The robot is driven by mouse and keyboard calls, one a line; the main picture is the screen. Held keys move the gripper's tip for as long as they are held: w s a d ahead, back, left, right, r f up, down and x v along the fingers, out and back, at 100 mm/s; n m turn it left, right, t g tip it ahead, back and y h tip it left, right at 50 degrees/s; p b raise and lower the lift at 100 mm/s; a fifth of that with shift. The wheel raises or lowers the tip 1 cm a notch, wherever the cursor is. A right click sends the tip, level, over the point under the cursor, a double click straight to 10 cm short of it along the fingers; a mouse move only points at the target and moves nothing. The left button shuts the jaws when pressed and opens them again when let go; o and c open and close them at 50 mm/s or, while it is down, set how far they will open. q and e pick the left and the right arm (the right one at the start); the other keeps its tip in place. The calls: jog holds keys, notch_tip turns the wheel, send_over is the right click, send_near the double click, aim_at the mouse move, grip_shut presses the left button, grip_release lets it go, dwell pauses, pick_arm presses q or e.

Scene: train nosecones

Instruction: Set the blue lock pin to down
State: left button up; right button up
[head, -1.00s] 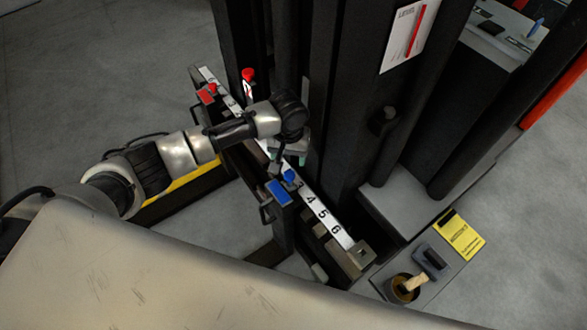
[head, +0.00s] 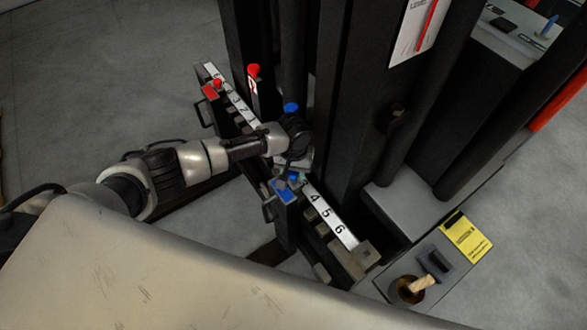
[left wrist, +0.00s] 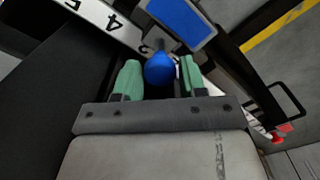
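The blue lock pin (head: 295,177) has a round blue head and stands beside the blue plate (head: 284,191), at the numbered strip. My left gripper (head: 292,166) is right over it and partly hides it. In the left wrist view, the pin's blue head (left wrist: 160,70) lies between the two green finger pads of the left gripper (left wrist: 156,78), with a narrow gap on each side. The fingers look open around it. The blue plate (left wrist: 183,20) is just beyond. My right gripper is not in view.
A blue knob (head: 291,107) stands behind the left wrist. A red knob (head: 253,71) and red plate (head: 209,91) are farther up the numbered strip (head: 335,225). Dark upright columns (head: 345,110) stand close on the right. A yellow card (head: 466,236) lies at the lower right.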

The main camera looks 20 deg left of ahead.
pick_arm(q)
grip_shut()
jog(key=shift+f+b, duration=0.6)
jog(key=shift+f, duration=1.15)
jog(key=shift+s, duration=0.1)
jog(key=shift+o, duration=2.1)
grip_release()
jog(key=shift+r, duration=0.1)
notch_tip(320, 180, up, 11)
jog(key=shift+f+p, duration=0.15)
jog(key=shift+p, duration=1.05)
